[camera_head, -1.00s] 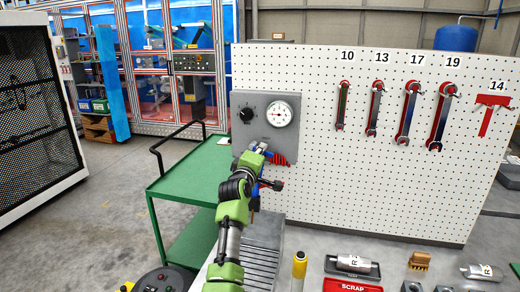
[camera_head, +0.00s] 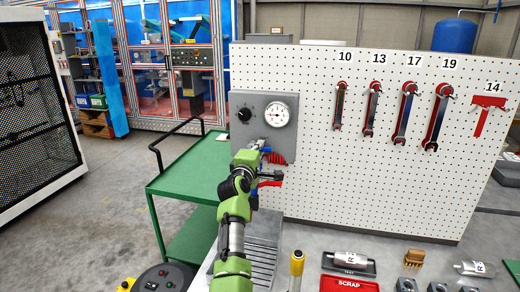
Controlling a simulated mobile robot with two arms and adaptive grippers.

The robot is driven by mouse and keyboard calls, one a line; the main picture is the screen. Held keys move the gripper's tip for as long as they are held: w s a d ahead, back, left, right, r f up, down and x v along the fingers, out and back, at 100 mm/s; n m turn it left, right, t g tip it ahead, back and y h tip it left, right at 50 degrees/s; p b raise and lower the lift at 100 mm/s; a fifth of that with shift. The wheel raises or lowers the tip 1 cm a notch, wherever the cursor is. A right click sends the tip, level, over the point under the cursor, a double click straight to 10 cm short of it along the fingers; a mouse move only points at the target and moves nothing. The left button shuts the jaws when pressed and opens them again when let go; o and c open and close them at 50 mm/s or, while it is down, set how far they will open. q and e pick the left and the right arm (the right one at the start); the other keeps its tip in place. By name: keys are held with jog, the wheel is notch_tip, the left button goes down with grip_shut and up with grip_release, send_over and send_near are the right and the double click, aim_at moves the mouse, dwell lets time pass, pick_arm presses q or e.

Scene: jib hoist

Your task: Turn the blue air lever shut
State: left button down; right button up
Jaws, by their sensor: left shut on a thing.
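The blue air lever (camera_head: 266,150) is a small blue piece at the lower part of the grey panel (camera_head: 247,98), partly hidden by my gripper. My left gripper (camera_head: 259,147) is at the lever in front of the panel, shut on it. The exact finger contact is too small to make out. A round white gauge (camera_head: 277,115) and a black knob (camera_head: 244,114) sit higher on the panel. A red coiled hose (camera_head: 277,158) shows just right of the gripper. My right gripper is not in view.
A white pegboard (camera_head: 310,180) with several red-backed wrenches stands to the right. A green cart (camera_head: 190,172) is at the left. A yellow-topped post (camera_head: 297,262) and a red scrap tray (camera_head: 349,285) are in front. Grey floor lies open at left.

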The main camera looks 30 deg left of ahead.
pick_arm(q)
jog(key=c, duration=2.1)
grip_release()
jog(key=shift+a, duration=0.1)
jog(key=shift+v, duration=3.75)
jog(key=shift+f, duration=0.1)
